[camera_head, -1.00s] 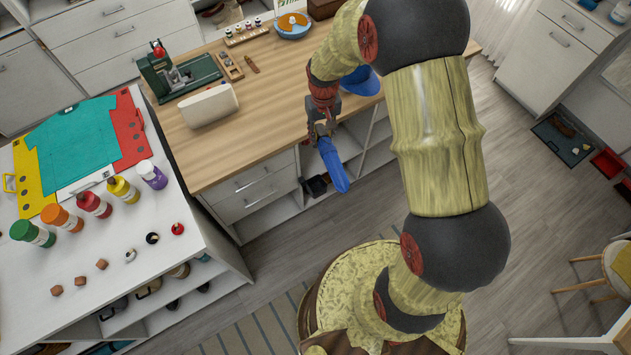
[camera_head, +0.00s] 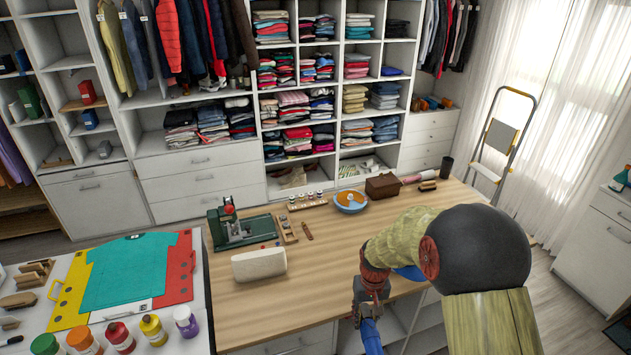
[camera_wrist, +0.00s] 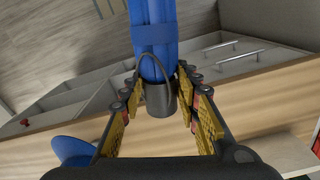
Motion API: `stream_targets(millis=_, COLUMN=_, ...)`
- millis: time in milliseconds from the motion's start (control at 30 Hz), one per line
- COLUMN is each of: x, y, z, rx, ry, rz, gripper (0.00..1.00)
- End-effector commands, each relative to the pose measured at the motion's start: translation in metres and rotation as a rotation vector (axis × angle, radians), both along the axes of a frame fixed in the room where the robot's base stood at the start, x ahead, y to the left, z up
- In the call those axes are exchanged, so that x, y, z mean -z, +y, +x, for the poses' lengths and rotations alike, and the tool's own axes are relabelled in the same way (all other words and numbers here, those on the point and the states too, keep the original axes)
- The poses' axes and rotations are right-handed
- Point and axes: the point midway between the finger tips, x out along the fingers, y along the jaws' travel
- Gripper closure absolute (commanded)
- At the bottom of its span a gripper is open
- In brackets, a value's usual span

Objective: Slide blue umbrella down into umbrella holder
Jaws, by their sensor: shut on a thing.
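The blue umbrella (camera_wrist: 153,28) is in my gripper (camera_wrist: 159,88), pointing away from the camera in the wrist view. The fingers are on both sides of its dark grey end (camera_wrist: 161,101), which has a thin loop. In the head view my gripper (camera_head: 370,291) is at the front edge of the wooden counter, and the umbrella (camera_head: 371,336) hangs below it, cut off by the bottom of the picture. I cannot make out the umbrella holder in either current view.
The wooden counter (camera_head: 320,312) has a green machine (camera_head: 240,228) and a white roll-like object (camera_head: 259,264) on it. White open cubbies (camera_head: 399,325) lie below its front edge. A blue cap (camera_wrist: 72,150) shows at lower left in the wrist view.

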Motion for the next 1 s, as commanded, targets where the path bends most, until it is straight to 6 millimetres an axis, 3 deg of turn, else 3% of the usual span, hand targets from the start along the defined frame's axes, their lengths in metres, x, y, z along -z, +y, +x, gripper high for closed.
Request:
stream_targets(millis=33, x=0.013, y=0.0, z=0.0, rx=0.0, ry=0.0, rz=0.0, gripper=1.0)
stream_targets(millis=600, x=0.127, y=0.0, z=0.0, rx=0.0, ry=0.0, rz=0.0, gripper=1.0)
stream_targets(millis=800, x=0.147, y=0.0, z=0.0, rx=0.0, ry=0.0, rz=0.0, gripper=1.0)
stream_targets(millis=1000, x=0.146, y=0.0, z=0.0, rx=0.0, ry=-0.001, rz=0.0, gripper=1.0)
